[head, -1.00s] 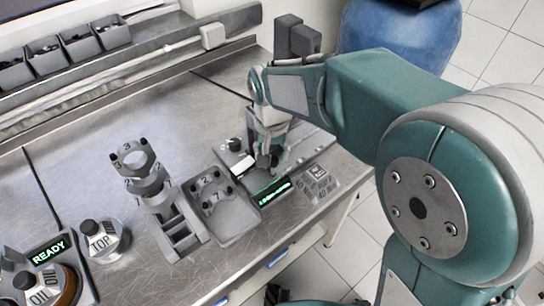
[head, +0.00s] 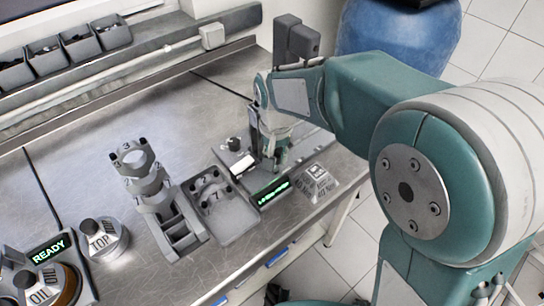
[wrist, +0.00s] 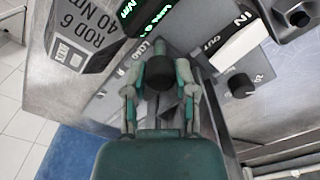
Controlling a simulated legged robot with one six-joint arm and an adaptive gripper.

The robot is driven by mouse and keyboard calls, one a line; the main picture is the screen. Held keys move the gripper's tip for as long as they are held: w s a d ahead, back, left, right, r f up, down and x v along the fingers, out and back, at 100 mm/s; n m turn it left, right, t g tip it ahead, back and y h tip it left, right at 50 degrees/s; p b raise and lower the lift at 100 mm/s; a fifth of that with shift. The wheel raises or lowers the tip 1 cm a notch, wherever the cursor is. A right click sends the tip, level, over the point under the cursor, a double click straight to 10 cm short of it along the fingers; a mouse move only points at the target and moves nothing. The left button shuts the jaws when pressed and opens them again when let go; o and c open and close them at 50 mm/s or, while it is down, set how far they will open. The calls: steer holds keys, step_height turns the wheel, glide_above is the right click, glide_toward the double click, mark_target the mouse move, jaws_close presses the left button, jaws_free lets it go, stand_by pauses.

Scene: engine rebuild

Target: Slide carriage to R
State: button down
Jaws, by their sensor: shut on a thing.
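A flat machine (head: 270,205) with a lit green display stands near the right end of the bench. My gripper (wrist: 160,85) points down onto it and is shut on a dark round knob (wrist: 158,74), which I take to be the carriage's handle. In the head view my gripper (head: 272,160) is just behind the display, and my fingers hide most of the carriage. Printed letters show beside the fingers in the wrist view, partly covered; I cannot read clearly which end is R.
A white IN/OUT rocker (wrist: 238,45) and a black knob (wrist: 240,86) are close to my gripper. A grey ROD 6 40 NM block (wrist: 80,35) stands at the machine's other side. A grey tray (head: 235,222) and rod stand (head: 175,235) lie to the left.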

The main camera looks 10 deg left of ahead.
steer(key=w+d, duration=0.2)
steer(key=w, duration=0.1)
steer(key=w+d, duration=0.2)
steer(key=d, duration=0.1)
steer(key=shift+w+f, duration=0.1)
steer(key=shift+w, duration=0.3)
steer(key=shift+c, duration=2)
jaws_free()
steer(key=shift+a, duration=0.1)
step_height(320, 180, up, 12)
steer(key=shift+w+a, duration=0.1)
